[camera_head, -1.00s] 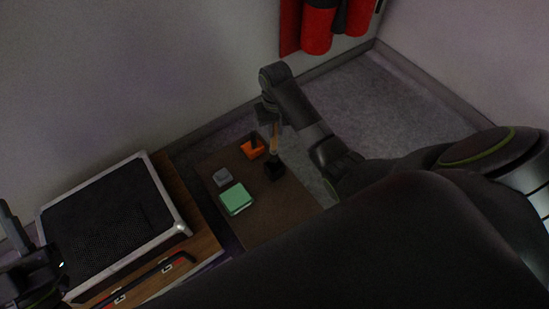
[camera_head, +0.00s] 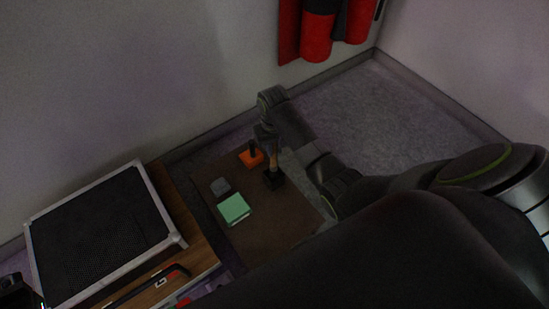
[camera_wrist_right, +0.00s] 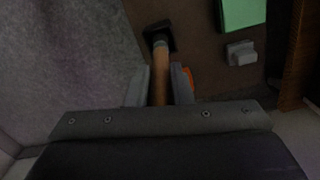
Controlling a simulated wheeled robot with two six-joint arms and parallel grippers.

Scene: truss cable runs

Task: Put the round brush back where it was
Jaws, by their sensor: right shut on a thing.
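The round brush has a wooden handle (camera_wrist_right: 160,75) and a grey ferrule, and its handle also shows in the head view (camera_head: 273,160). My right gripper (camera_head: 268,143) is shut on the handle, which runs between its two fingers in the right wrist view. A small black block-like holder (camera_head: 273,179) is at the brush's lower end, and it also shows in the right wrist view (camera_wrist_right: 158,32). I cannot tell whether the bristles are inside it or just in front; they are hidden. My left gripper (camera_head: 15,288) is partly in view at the left edge, dark and cut off.
On the brown table (camera_head: 270,225) are an orange holder (camera_head: 251,158) with a dark upright piece, a grey block (camera_head: 220,187) and a green block (camera_head: 234,209). A black mesh case (camera_head: 100,230) stands on a wooden surface at left. Red cylinders (camera_head: 318,38) hang on the wall.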

